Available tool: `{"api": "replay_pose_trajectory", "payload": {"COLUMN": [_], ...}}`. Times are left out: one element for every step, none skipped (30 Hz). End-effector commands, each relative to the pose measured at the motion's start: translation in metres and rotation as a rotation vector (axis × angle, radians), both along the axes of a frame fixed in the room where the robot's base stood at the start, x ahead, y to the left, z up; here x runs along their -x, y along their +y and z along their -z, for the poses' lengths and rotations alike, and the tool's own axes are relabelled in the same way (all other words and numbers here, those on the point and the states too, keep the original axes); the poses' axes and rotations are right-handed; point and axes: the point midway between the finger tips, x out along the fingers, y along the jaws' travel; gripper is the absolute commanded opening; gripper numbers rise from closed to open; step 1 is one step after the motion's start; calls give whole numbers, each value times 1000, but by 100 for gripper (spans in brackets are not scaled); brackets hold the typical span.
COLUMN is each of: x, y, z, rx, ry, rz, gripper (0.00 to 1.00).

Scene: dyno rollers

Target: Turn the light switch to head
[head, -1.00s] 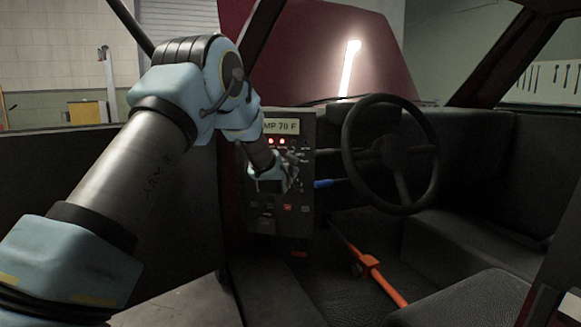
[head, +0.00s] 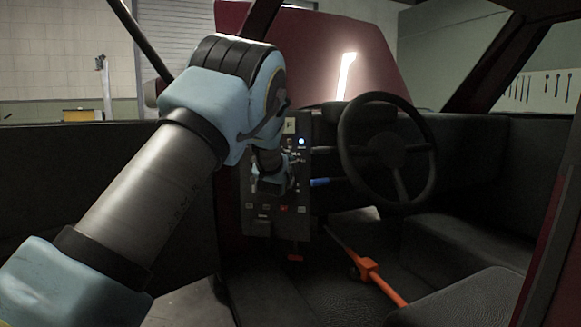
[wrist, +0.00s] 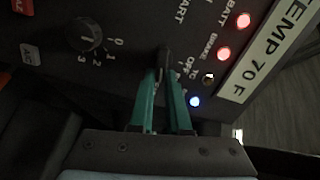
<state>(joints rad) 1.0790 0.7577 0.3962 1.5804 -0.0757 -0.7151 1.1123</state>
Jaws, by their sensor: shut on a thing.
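The dark dash panel (wrist: 125,22) fills the upper wrist view, turned on its side. My gripper (wrist: 165,72) has its two teal fingers closed on a black knob (wrist: 165,57), taken to be the light switch. Lettering beside it is partly hidden by the fingers; part of it seems to read OFF. I cannot make out HEAD or where the knob points. A blue lamp (wrist: 195,101) beside the fingers is lit. In the head view my arm reaches to the panel (head: 258,222) and hides much of its upper part.
A numbered dial (wrist: 83,36) sits apart from the fingers on the panel. Red BATT (wrist: 243,20) and BRAKE (wrist: 224,53) lamps are lit near the TEMP 70 F display (wrist: 262,58). The steering wheel (head: 345,150) and a blue lever (head: 319,182) stand right of the panel.

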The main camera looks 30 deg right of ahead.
Motion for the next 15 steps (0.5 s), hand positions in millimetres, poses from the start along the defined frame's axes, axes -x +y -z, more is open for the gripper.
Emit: {"api": "replay_pose_trajectory", "payload": {"x": [0,0,0,1,1,0,0,0,0,0,0,0,0,0,0], "y": [0,0,0,0,0,0,0,0,0,0,0,0,0,0,0], "z": [2,2,3,3,3,3,3,3,3,3,3,3,3,3,3], "rx": [-15,-23,-33,-39,-44,-50,-54,-57,-61,-63,-65,-66,-67,-68,-68], "ry": [-12,-19,-28,-33,-38,-43,-47,-50,-53,-55,-57,-58,-59,-59,-59], "rz": [0,0,0,0,0,0,0,0,-1,0,-1,-1,-1,-1,-1], "gripper": [0,0,0,0,0,0,0,0,0,0,0,0,0,0,0]}}
